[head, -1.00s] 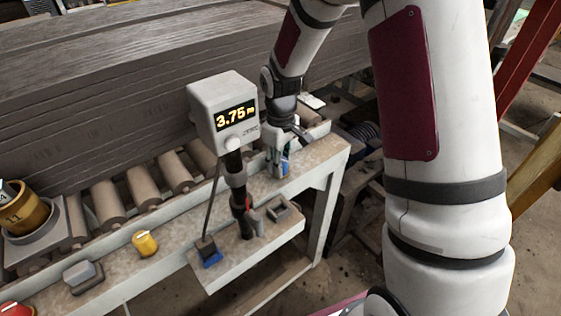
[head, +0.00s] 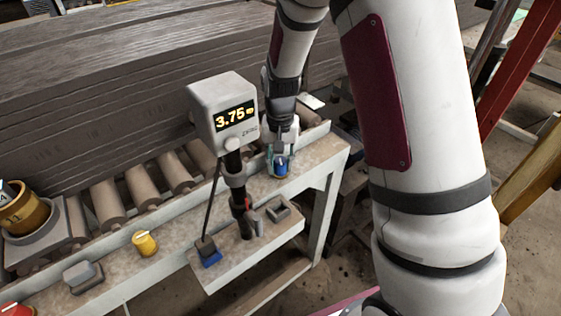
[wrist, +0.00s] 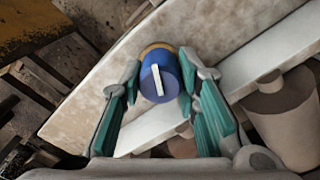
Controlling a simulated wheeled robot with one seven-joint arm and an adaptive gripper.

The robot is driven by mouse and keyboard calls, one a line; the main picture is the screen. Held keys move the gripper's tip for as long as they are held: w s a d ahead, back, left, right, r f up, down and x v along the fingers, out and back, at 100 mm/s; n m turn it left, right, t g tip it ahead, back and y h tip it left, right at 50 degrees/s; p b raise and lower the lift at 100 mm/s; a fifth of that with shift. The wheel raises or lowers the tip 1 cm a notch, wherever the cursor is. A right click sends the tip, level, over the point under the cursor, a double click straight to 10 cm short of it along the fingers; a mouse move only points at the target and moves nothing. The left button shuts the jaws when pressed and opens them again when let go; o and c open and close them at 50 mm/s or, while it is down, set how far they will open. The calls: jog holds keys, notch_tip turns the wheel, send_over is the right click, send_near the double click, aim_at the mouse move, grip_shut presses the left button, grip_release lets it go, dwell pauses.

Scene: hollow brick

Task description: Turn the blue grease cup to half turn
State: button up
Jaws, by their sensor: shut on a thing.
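The blue grease cup (head: 281,171) stands on the rail near its right end, beyond the display post. In the wrist view the blue cup (wrist: 155,88) has a white bar on its top, tilted slightly from upright in the picture, and a brass-coloured rim at its base. My gripper (head: 281,157) is down over the cup from above. In the wrist view my gripper (wrist: 160,64) has its teal-padded fingers on both sides of the cup, shut on it. The contact on the far sides is partly hidden.
Rollers (head: 143,188) and stacked planks lie behind.

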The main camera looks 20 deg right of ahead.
aim_at(281, 159)
jog(key=m+p, duration=0.1)
jog(key=m, duration=0.5)
jog(key=shift+r, duration=0.1)
jog(key=m, duration=0.5)
jog(key=shift+m+p, duration=0.35)
jog(key=shift+m, duration=0.05)
jog(key=o, duration=0.9)
notch_tip(281, 159, up, 12)
